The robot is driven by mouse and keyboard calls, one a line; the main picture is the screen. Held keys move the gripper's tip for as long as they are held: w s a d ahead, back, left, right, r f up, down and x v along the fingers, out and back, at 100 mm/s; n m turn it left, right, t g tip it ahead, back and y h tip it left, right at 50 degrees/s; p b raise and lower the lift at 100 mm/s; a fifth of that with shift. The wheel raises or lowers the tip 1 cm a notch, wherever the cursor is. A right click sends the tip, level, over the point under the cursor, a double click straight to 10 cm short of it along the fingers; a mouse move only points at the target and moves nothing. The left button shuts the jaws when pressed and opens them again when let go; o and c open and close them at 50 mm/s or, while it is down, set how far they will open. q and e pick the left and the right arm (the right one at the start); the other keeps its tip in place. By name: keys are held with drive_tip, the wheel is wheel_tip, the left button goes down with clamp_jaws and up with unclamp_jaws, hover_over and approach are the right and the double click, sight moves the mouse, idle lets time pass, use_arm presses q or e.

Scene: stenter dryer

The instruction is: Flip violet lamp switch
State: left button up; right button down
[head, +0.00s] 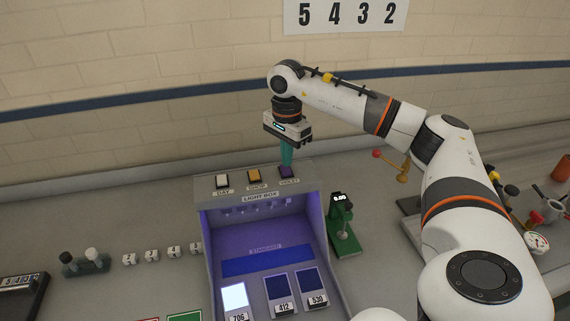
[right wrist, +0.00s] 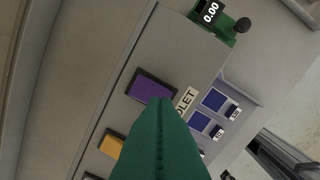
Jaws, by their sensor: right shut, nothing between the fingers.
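The violet switch (head: 287,172) sits on top of the grey light box (head: 312,180), at the right end of a row with a white switch (head: 222,180) and a yellow switch (head: 254,176). In the right wrist view the violet switch (right wrist: 151,91) shows beside its label, with the fingertips partly overlapping its edge. My right gripper (head: 286,163) is shut and empty, pointing down over the violet switch. I cannot tell whether the tips touch it. The box interior glows violet. My left gripper is not in view.
Inside the light box are a lit white swatch (head: 234,297) and two blue swatches. A green gauge (head: 343,238) reading 0.00 stands right of the box. Small white dice (head: 152,255) and a green stand (head: 88,263) are at left. Clutter lies at far right.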

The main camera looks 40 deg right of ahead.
sight(287, 173)
drive_tip(key=shift+r+p, duration=1.5)
drive_tip(key=shift+r, duration=0.85)
drive_tip(key=shift+s+a+f, duration=0.1)
drive_tip(key=shift+f, duration=0.05)
